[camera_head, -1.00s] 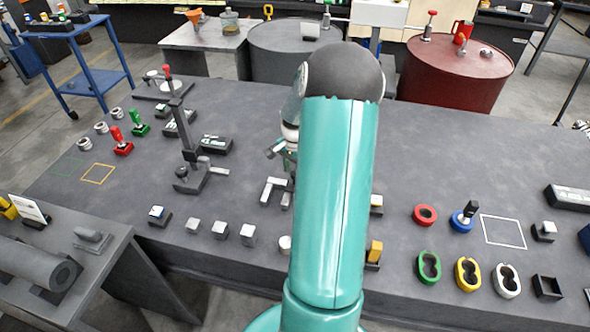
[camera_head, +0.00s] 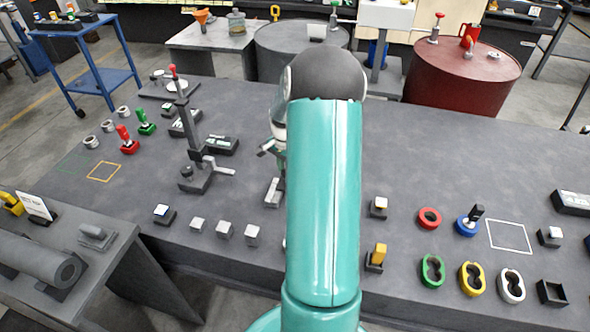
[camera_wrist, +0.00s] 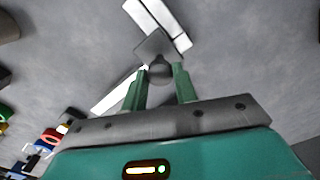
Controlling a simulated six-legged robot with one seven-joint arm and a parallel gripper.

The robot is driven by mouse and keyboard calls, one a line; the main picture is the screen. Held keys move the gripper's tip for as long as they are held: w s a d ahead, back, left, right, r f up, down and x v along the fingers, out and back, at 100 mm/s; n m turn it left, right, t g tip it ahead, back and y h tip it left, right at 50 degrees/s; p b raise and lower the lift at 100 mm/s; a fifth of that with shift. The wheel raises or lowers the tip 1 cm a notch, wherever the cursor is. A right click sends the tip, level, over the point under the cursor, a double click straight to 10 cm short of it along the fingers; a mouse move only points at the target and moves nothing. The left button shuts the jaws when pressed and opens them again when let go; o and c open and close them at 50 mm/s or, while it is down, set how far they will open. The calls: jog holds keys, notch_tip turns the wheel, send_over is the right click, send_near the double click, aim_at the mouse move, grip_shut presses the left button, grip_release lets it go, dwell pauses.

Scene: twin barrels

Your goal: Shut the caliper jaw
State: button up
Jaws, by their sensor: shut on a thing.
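The caliper (camera_head: 273,191) lies on the grey bench, just left of my arm in the head view, which hides part of it. In the wrist view its pale jaw end (camera_wrist: 172,24) lies at the top and a pale beam (camera_wrist: 115,93) runs down to the left. A grey square slide with a round knob (camera_wrist: 160,73) sits against the jaw end, as far as I can tell. My gripper (camera_wrist: 160,82) is shut on the knob, with a green finger on each side.
A dark stand with a crank (camera_head: 195,180) is left of the caliper. Small metal blocks (camera_head: 224,230) sit near the front edge. Coloured rings (camera_head: 430,218) and holders are at right. The bench behind and right of my arm is mostly clear.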

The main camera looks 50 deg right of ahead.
jog(key=shift+w+a, duration=0.15)
jog(key=shift+w, duration=0.1)
jog(key=o, duration=0.9)
jog(key=shift+w, duration=0.1)
jog(key=shift+r, duration=0.35)
notch_tip(320, 180, up, 13)
jog(key=shift+s, duration=0.2)
